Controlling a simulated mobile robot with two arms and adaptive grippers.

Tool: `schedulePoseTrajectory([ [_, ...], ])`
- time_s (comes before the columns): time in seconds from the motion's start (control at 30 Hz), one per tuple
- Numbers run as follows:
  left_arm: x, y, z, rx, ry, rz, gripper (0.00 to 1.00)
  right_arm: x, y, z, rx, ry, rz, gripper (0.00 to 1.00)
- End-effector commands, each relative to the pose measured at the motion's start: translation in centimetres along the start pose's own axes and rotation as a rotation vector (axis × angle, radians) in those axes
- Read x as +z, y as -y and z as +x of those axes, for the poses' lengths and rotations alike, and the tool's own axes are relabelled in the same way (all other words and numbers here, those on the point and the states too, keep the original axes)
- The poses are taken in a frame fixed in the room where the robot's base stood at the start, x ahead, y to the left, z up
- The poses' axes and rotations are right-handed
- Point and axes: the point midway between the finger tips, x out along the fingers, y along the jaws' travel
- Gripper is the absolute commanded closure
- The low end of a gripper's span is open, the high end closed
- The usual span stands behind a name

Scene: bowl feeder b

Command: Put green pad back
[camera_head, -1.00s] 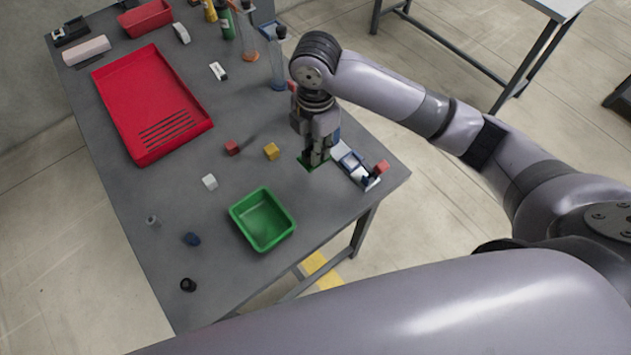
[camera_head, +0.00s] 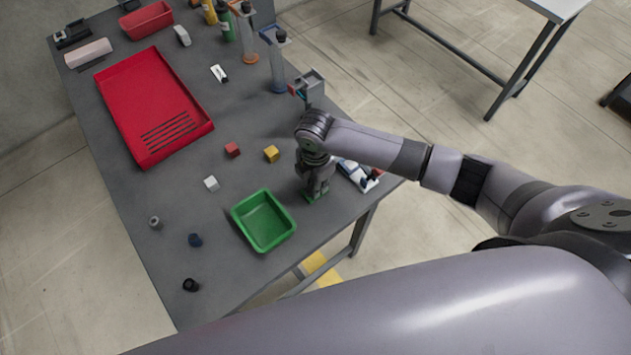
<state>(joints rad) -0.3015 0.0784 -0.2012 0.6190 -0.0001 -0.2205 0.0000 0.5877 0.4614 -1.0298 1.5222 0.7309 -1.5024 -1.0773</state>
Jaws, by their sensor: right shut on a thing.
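The green pad (camera_head: 312,200) shows as a small green patch on or just above the grey table, right of the green bin. My right gripper (camera_head: 315,191) points down over it and is shut on it; the fingers and wrist hide most of the pad. I cannot tell whether the pad touches the table. My left gripper is not in view.
A green bin (camera_head: 267,236) stands just left of my right gripper. A white and blue device (camera_head: 357,175) is close on its right, partly behind my arm. Red (camera_head: 232,150), yellow (camera_head: 271,153) and white (camera_head: 211,183) cubes lie left. A red tray (camera_head: 128,92) stands farther back.

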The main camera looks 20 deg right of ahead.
Motion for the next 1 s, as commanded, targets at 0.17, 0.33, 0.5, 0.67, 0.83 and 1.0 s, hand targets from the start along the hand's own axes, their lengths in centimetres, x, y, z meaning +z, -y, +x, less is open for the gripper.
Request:
schedulePoseTrajectory([
  [0.17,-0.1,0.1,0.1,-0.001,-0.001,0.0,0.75,0.0,0.0,0.0,0.0,0.0,0.0,1.0],
  [0.33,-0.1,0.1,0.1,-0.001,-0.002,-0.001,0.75,0.0,0.0,0.2,0.0,0.0,0.001,0.77],
  [0.5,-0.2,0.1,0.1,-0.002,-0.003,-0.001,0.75,0.0,0.0,0.2,0.0,0.0,0.001,0.66],
  [0.67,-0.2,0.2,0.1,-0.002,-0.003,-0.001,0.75,0.0,0.0,0.2,0.0,0.0,0.001,0.62],
  [0.83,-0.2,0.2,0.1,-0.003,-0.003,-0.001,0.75,0.0,0.0,0.1,0.0,0.0,0.001,0.62],
  [1.0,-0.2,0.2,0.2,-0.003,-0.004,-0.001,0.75,0.1,-0.1,-1.1,0.003,0.0,0.002,0.62],
])
